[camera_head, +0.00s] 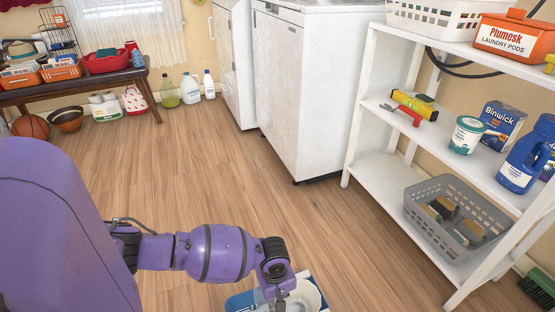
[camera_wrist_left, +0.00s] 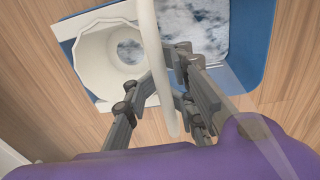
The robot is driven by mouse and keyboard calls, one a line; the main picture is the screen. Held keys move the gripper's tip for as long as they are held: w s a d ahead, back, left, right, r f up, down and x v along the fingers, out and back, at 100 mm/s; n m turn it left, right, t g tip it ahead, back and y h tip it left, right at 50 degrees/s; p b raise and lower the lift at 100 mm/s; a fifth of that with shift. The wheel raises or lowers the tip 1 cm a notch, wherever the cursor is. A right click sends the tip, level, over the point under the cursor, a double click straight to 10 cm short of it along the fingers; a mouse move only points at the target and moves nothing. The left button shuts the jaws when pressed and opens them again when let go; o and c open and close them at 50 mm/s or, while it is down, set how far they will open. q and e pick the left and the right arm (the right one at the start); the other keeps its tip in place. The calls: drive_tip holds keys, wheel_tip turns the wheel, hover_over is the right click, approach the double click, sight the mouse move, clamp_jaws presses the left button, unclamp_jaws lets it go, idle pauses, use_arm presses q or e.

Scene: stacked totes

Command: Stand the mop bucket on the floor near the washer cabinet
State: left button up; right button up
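The mop bucket (camera_head: 241,301) is blue with a white wringer, cut off at the bottom edge of the head view. In the left wrist view the blue bucket (camera_wrist_left: 262,58) holds water, and its white wringer (camera_wrist_left: 88,60) is on the left. My left gripper (camera_wrist_left: 168,72) has its fingers on both sides of the white handle and appears shut on it. In the head view this gripper (camera_head: 277,290) is over the bucket. I cannot tell whether the bucket touches the floor. The white washer cabinet (camera_head: 310,95) stands beyond, at upper middle. My right gripper is not in view.
A white shelf rack (camera_head: 375,190) with a grey basket (camera_head: 455,225) stands at right. Several bottles (camera_head: 190,90) stand by the back wall, beside a dark bench (camera_head: 75,84). The wooden floor (camera_head: 220,165) before the cabinet is clear.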

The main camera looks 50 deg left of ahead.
use_arm(q)
drive_tip(key=shift+o, duration=0.5)
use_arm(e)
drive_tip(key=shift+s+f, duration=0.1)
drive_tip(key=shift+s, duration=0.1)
use_arm(q)
drive_tip(key=shift+r, duration=0.2)
wheel_tip(320, 180, up, 12)
drive_tip(key=p, duration=0.6)
drive_tip(key=shift+s+a+f, duration=0.15)
drive_tip(key=shift+s, duration=0.15)
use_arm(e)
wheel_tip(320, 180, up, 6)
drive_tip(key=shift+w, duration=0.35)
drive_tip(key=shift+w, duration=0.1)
